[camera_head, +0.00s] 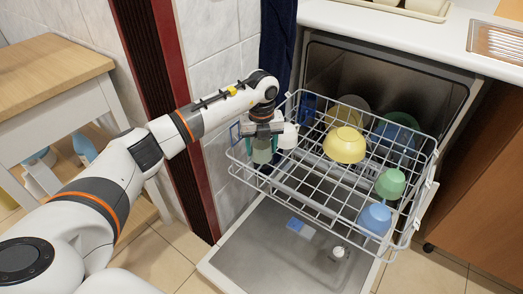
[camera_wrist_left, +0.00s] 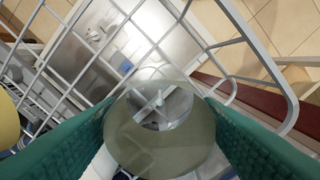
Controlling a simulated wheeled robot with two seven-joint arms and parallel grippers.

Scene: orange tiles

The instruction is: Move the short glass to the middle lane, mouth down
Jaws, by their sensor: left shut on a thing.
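My left gripper (camera_head: 262,131) is shut on a short, greyish-green see-through glass (camera_head: 262,151) at the left end of the pulled-out dishwasher rack (camera_head: 318,190). In the left wrist view the glass (camera_wrist_left: 160,135) sits between the two teal finger pads, with rack wires behind it. I cannot tell for sure whether it touches the rack or which way its mouth points. A white cup (camera_head: 288,136) stands just right of the gripper. My right gripper is not in view.
A yellow bowl (camera_head: 344,145) sits mid-rack. A green cup (camera_head: 390,182) and a blue cup (camera_head: 375,219) are at the right. Plates and a teal bowl (camera_head: 398,132) stand at the back. The rack's front middle is bare. The open dishwasher door (camera_head: 270,255) lies below.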

